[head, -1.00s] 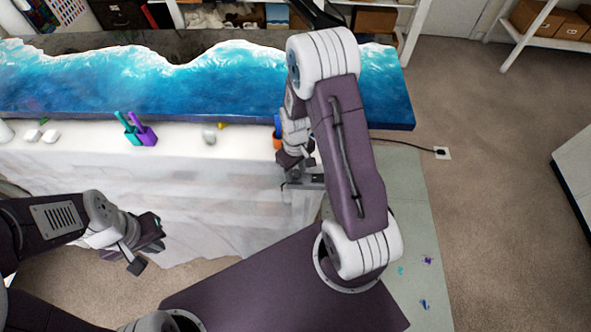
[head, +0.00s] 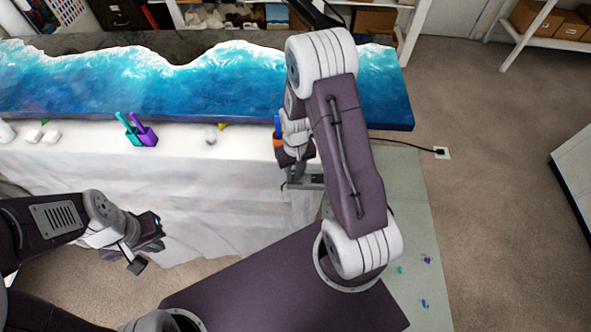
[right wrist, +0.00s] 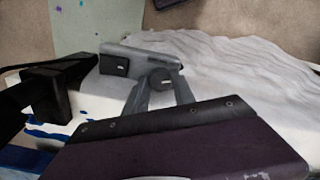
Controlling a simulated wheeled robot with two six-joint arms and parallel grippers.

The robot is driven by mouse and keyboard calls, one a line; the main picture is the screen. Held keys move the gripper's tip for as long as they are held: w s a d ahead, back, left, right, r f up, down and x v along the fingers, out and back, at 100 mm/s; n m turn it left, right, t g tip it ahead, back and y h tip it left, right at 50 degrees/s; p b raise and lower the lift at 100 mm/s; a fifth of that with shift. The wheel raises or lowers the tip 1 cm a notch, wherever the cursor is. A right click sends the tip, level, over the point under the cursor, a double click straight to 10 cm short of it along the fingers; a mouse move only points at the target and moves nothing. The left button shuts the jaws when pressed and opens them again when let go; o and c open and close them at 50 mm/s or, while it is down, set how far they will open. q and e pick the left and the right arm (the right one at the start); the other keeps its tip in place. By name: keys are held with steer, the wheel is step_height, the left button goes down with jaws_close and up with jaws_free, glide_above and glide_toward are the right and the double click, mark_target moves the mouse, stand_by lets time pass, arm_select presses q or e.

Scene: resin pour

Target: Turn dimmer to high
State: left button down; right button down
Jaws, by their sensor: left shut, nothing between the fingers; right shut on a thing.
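My right gripper (head: 302,183) is at the front edge of the white-covered table, below the blue resin slab. My left gripper (head: 148,250) is shut and empty, low in front of the draped sheet at the left.
The blue wave slab (head: 200,85) spans the table. A teal cup (head: 132,138) and a purple cup (head: 148,138) stand at its front edge. An orange cup (head: 278,142) is close to my right wrist. A black cable (head: 400,144) runs to a floor outlet (head: 442,152).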

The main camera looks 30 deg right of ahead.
steer(key=m, duration=0.4)
steer(key=shift+m+p, duration=0.3)
steer(key=m, duration=0.3)
steer(key=shift+w+m, duration=0.1)
steer(key=shift+m, duration=0.3)
steer(key=m, duration=0.4)
steer(key=shift+p, duration=0.4)
steer(key=shift+m, duration=2)
steer(key=c, duration=1.3)
jaws_free()
